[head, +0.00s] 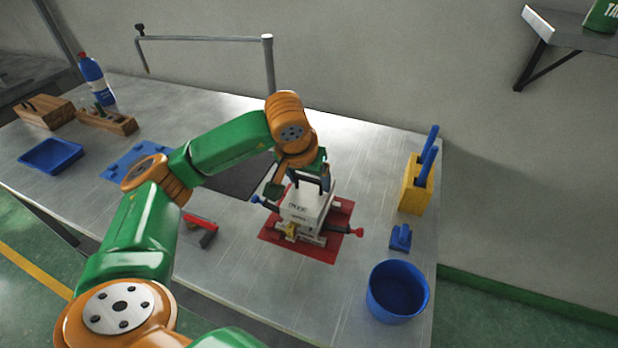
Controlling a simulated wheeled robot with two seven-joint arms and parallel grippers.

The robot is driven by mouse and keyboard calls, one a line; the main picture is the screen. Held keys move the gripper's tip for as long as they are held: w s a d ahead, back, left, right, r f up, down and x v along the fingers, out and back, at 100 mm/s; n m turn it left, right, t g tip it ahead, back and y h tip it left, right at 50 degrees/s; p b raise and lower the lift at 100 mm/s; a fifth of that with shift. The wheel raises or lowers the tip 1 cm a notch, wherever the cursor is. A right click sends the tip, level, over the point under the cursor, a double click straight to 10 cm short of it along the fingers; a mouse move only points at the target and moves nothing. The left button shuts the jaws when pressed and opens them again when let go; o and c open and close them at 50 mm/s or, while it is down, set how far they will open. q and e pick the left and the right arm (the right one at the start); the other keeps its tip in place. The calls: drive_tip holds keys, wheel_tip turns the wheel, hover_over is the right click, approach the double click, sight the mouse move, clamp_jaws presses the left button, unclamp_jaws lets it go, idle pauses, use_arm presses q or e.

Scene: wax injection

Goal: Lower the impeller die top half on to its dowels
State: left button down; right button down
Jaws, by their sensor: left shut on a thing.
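The impeller die (304,212) is a pale grey block with dark lettering on the red mat (318,249). Its top half appears to sit on or just above the lower part; I cannot tell whether a gap remains. My left gripper (311,183) is above the die, shut on the dark handle on its top half. The dowels are hidden. A brass-coloured fitting (291,231) shows at the front of the die. A red-ended clamp (358,232) sticks out to its right and a blue-ended one (256,199) to its left. My right gripper is not in view.
A blue bucket (397,293), blue clips (400,238) and a yellow holder (415,188) with blue-handled tools stand to the right. A red-and-black tool (203,229) lies left of the mat. A metal post (269,68) rises behind my arm.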

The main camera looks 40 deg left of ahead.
sight(304, 201)
use_arm(q)
drive_tip(key=shift+f+b, duration=1.1)
drive_tip(key=shift+f, duration=0.1)
unclamp_jaws()
drive_tip(key=shift+r, duration=0.1)
drive_tip(key=v, duration=0.7)
drive_tip(key=shift+s+d+r, duration=0.1)
drive_tip(key=shift+s, duration=0.1)
